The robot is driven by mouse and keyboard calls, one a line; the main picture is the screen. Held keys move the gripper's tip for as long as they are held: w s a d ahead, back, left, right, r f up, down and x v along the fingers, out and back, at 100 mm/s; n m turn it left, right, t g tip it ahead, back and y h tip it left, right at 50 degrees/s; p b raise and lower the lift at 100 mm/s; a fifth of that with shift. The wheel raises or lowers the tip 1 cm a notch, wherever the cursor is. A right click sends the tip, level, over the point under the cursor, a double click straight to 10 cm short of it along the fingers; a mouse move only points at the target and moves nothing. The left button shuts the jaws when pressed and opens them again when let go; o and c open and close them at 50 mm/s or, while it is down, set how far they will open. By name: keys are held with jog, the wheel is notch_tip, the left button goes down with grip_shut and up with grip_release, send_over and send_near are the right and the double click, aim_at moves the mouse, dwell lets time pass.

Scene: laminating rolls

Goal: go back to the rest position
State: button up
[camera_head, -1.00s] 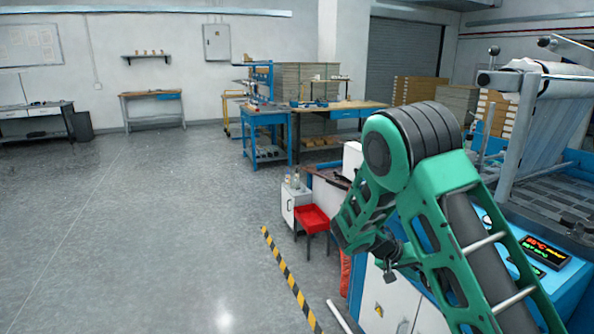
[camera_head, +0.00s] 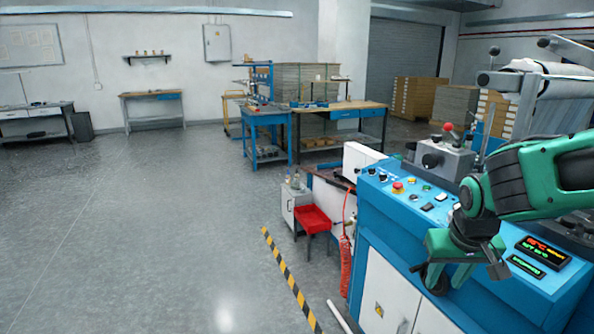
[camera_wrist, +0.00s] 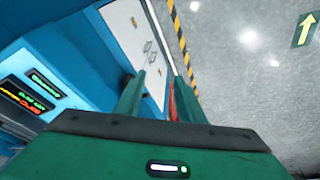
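My gripper (camera_head: 437,272) hangs at the end of my green arm, in front of the blue control console of the laminating machine (camera_head: 372,222) at the right of the head view. In the wrist view my gripper (camera_wrist: 156,80) shows two green fingers standing apart with nothing between them, so it is open and empty. Past the fingers are the console's white cabinet door (camera_wrist: 135,40) and the floor. In the head view the fingertips are small and hard to make out.
The console carries a red emergency button (camera_head: 398,187), several knobs and a lit display (camera_head: 543,252). The grey floor (camera_head: 150,240) at the left is clear.

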jog(key=s+a+r+n+t+y, duration=0.1)
jog(key=s+a+r, duration=0.1)
jog(key=s, duration=0.3)
jog(key=s+d+f+m+g, duration=0.1)
jog(key=s+d+m+g, duration=0.1)
jog(key=s+d, duration=0.3)
jog(key=s+d+m+g, duration=0.2)
jog(key=s+d+m, duration=0.2)
jog(key=s, duration=0.8)
jog(key=shift+d+f+g, duration=0.35)
jog(key=shift+d+g, duration=0.05)
jog(key=shift+d, duration=0.6)
jog(key=shift+c, duration=0.6)
